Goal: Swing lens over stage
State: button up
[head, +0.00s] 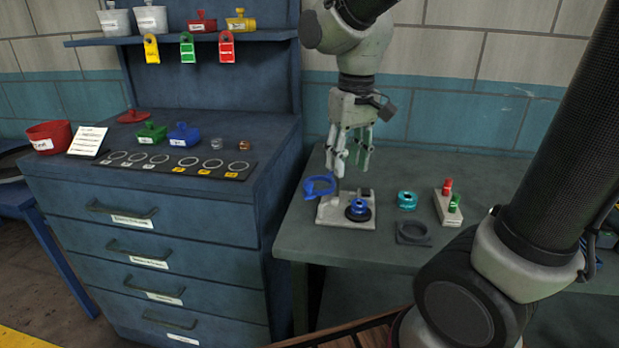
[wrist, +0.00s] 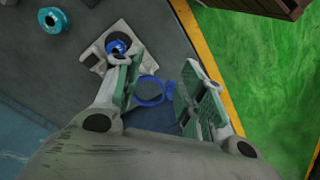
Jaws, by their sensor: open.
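The lens is a blue ring with a small tab (head: 316,195), out to the left of a pale base plate (head: 338,222). The stage is a black round seat with a blue piece on it (head: 358,207), at the right of that plate. The ring is not over the stage. My gripper (head: 350,168) is open, pointing down above the plate's back edge, close to the ring. In the wrist view, the blue ring (wrist: 151,104) shows between the fingers of my gripper (wrist: 168,75), nearer the left one. The stage (wrist: 118,44) lies beyond the left finger. Contact with the ring cannot be told.
On the bench, a teal ring (head: 407,200), a dark square part (head: 413,233) and a block with red and green pegs (head: 446,208) stand right of the plate. A blue drawer cabinet (head: 160,225) stands left, across a gap.

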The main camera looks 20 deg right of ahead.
jog(key=m, duration=0.2)
send_over(309, 183)
jog(key=s, duration=0.2)
jog(key=f, duration=0.1)
jog(key=shift+w+a+r+m+g, duration=0.1)
jog(key=shift+w+r+m, duration=0.15)
jog(key=shift+w, duration=0.15)
jog(key=shift+w+d+r+m+g, duration=0.1)
jog(key=shift+w+m, duration=0.1)
jog(key=shift+w, duration=0.15)
jog(key=shift+w+a+r+m+g, duration=0.1)
jog(key=shift+w+r+m, duration=0.15)
jog(key=shift+w, duration=0.15)
jog(key=shift+r+m, duration=0.35)
jog(key=shift+m, duration=0.15)
jog(key=shift+f+m, duration=0.1)
jog(key=shift+m, duration=0.2)
jog(key=shift+f, duration=0.3)
notch_tip(309, 183, down, 7)
jog(key=shift+f, duration=0.1)
grip_shut()
